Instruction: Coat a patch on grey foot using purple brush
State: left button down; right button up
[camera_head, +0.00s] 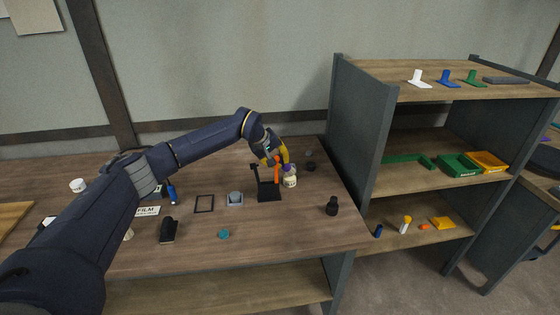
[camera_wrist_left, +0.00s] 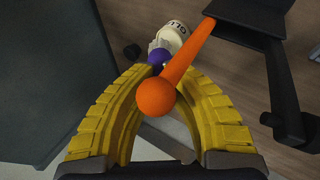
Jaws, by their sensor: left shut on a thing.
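The purple brush (camera_wrist_left: 157,58) shows as a round purple knob above the cream glue jar (camera_head: 290,182), also seen in the left wrist view (camera_wrist_left: 172,33). Its handle and bristles are hidden. My left gripper (camera_head: 286,164) has its yellow fingertips closed on the purple knob in the left wrist view (camera_wrist_left: 165,66). An orange rod with a ball end (camera_wrist_left: 155,97) crosses in front of the right fingertip and partly hides the grip. A grey round piece on a square base (camera_head: 235,199), possibly the grey foot, sits left of the stand. My right gripper does not show.
A black stand (camera_head: 268,195) is close beside the orange rod and jar. Dark cylinders (camera_head: 332,206) (camera_head: 310,167) stand to the right. A black frame (camera_head: 204,204), a teal piece (camera_head: 224,234) and a dark block (camera_head: 168,231) lie left and in front. Shelves (camera_head: 392,110) rise at the right.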

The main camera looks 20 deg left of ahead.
pick_arm(q)
jog(key=shift+f, duration=0.5)
dwell(0.9)
jog(key=shift+r, duration=3.55)
jog(key=shift+w+r, duration=0.1)
